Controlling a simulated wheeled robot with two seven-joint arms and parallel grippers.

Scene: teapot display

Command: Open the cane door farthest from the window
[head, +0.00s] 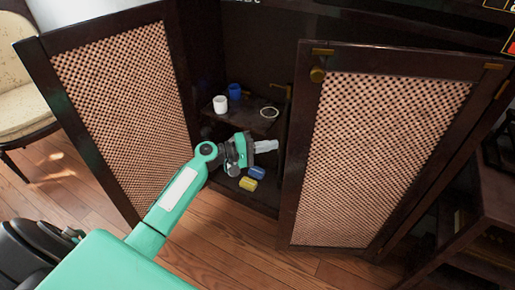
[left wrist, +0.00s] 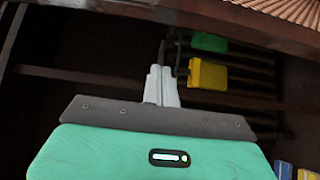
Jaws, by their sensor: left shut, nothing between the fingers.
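The left cane door (head: 125,105), a dark frame with woven cane, stands swung wide open in the head view. The right cane door (head: 383,150) has a brass knob (head: 317,75) at its upper left corner and looks partly open, its left edge standing out from the cabinet. No window shows, so I cannot tell which door is farthest from it. My left gripper (head: 265,147) is shut and empty in the opening between the doors, just left of the right door's free edge. Its pale fingers (left wrist: 162,87) are together in the left wrist view. My right gripper is not in view.
An inner shelf (head: 245,118) holds a white cup (head: 220,104), a blue cup (head: 235,91) and a bowl (head: 269,112). Blue (head: 257,173) and yellow (head: 248,184) packs lie below. A cream chair (head: 22,95) stands left, a dark shelf unit (head: 490,195) right.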

